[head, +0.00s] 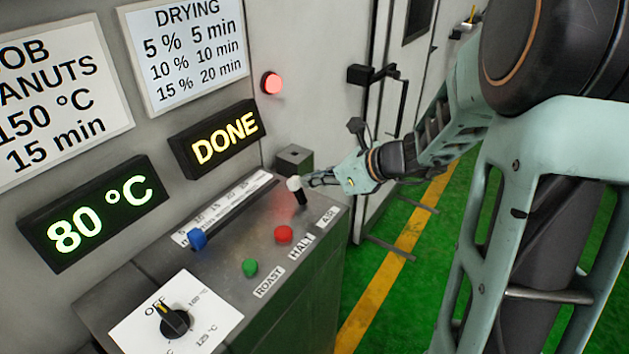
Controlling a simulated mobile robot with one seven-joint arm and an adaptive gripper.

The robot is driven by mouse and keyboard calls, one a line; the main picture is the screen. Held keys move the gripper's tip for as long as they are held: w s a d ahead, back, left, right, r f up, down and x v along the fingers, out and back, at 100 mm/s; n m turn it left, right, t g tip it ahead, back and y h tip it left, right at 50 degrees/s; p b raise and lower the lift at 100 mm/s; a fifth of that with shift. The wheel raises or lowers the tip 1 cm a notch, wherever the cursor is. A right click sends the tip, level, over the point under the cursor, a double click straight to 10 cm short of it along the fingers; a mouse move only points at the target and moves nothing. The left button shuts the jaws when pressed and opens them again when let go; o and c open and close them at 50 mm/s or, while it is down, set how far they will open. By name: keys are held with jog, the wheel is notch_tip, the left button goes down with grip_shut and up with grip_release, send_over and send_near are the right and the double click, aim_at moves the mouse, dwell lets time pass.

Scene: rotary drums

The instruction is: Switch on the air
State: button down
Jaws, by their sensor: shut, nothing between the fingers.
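The air switch (295,185) is a small lever with a white knob on a dark stem, at the right end of the control panel, behind the label reading AIR (327,217). Its knob leans a little to the left of its foot. My gripper (309,181) is shut and empty, with its fingertips right beside the white knob on the right. I cannot tell whether they touch it.
The panel also holds a red HALT button (284,235), a green ROAST button (250,267), a blue slider knob (197,239) and a black dial (174,320) pointing to OFF. Displays read DONE (225,150) and 80 °C (100,218). A red lamp (271,83) glows.

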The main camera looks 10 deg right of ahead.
jog(key=shift+r, duration=0.1)
jog(key=shift+r+p, duration=0.7)
jog(key=shift+r, duration=0.05)
